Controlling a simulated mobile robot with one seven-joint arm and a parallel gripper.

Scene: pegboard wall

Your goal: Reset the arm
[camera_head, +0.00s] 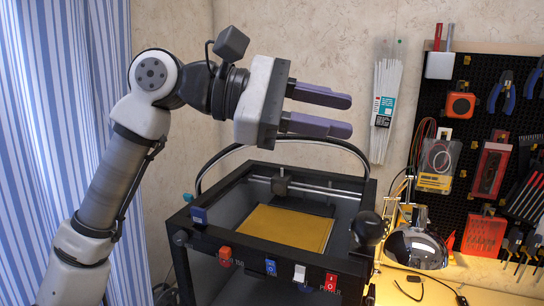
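My gripper (318,111) is in the upper middle of the head view, pointing right. Its two purple-grey fingers are apart with nothing between them, so it is open and empty. It is raised above the back of a black 3D-printer-like machine and touches nothing that I can see. My arm rises from the lower left and bends at the elbow toward the gripper.
The black machine (215,235) stands below, with a yellow plate (285,229) inside its open top. A lamp (418,247) stands to its right. A pegboard (470,110) with tools is at right. A striped curtain (40,120) hangs at left.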

